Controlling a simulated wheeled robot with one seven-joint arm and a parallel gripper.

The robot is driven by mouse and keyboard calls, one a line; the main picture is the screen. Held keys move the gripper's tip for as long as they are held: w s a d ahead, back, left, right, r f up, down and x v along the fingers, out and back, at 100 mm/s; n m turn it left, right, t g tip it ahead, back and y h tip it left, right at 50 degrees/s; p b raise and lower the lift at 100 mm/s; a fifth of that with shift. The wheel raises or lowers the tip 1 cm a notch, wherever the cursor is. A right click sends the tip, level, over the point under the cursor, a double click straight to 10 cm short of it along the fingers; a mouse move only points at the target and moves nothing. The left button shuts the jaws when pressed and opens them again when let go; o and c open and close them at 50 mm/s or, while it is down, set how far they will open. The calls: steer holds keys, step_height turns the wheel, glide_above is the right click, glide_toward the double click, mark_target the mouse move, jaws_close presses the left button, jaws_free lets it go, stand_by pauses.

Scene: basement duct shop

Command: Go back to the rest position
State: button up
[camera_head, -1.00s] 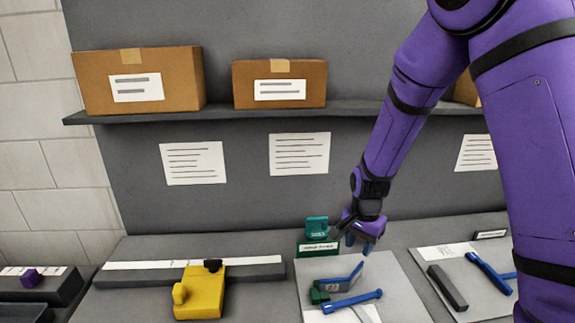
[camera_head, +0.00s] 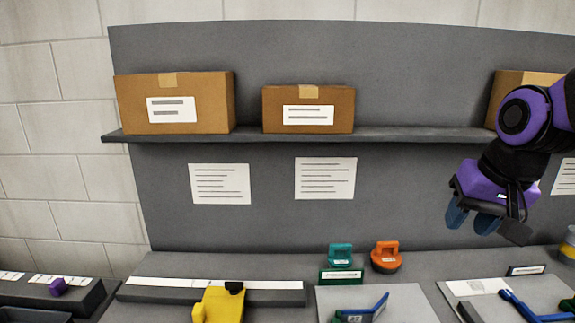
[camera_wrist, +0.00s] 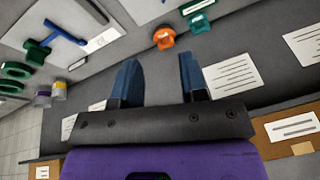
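My gripper (camera_head: 472,222) hangs at the right of the head view, in front of the grey back panel and above the bench. In the wrist view its two blue fingers (camera_wrist: 160,80) stand apart with nothing between them. The purple arm (camera_head: 535,115) is folded in at the right edge. No object is in contact with the fingers.
Below stand a teal-handled tool (camera_head: 340,255), an orange-handled one (camera_head: 386,256) and a yellow tool (camera_head: 218,305). A shelf (camera_head: 390,134) carries cardboard boxes (camera_head: 195,117) (camera_head: 340,97). A blue tool (camera_head: 372,304) lies on a grey board. The space left of the gripper is free.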

steer(key=s+d+r+n+t+h, duration=0.1)
steer(key=s+r, duration=0.3)
steer(key=s, duration=0.6)
steer(key=shift+d+n+t, duration=0.3)
steer(key=shift+d+n, duration=0.05)
steer(key=shift+n, duration=0.55)
